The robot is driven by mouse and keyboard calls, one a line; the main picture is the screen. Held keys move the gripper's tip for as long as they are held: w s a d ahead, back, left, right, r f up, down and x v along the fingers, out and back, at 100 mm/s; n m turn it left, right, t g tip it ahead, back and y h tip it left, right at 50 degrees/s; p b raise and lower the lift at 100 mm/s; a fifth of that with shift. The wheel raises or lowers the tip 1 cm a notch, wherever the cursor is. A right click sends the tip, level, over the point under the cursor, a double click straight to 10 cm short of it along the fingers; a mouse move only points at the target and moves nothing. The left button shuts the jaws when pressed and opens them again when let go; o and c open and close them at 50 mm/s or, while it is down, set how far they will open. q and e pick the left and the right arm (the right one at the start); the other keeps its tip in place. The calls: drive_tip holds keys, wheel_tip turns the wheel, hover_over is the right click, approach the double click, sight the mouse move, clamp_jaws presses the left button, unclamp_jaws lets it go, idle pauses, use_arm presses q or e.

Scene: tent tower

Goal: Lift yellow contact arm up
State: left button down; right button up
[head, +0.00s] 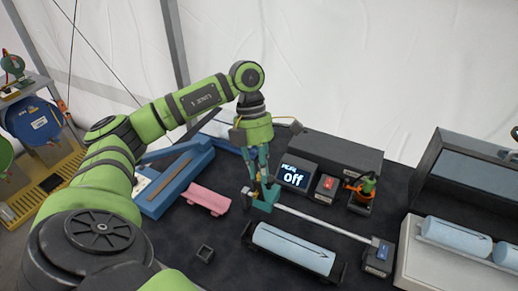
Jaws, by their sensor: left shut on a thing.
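My left gripper (264,181) points down at the middle of the table. Its fingers are shut on the top of a teal block (265,204) at the left end of a pale rod (322,222). The fingers hide part of the block, and the exact grip is too small to make out. My right gripper is out of view.
A display reading "off" (293,177) and a red-switch box (327,187) stand close right of the gripper. A pale blue cylinder (293,248) lies in front. A pink block (208,198) and blue tray (172,180) are left. An orange-green device (363,192) stands right.

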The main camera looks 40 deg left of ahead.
use_arm(q)
drive_tip(key=shift+w+a+f, duration=0.15)
drive_tip(key=shift+f, duration=0.15)
drive_tip(key=c, duration=1.1)
unclamp_jaws()
drive_tip(key=shift+w+a+f, duration=0.15)
drive_tip(key=shift+w, duration=0.25)
drive_tip(key=shift+w+a+f, duration=0.15)
drive_tip(key=shift+w, duration=0.3)
drive_tip(key=v, duration=0.8)
drive_tip(key=s+v, duration=0.1)
drive_tip(key=v, duration=0.3)
drive_tip(key=shift+d+r, duration=0.2)
drive_tip(key=shift+r, duration=0.1)
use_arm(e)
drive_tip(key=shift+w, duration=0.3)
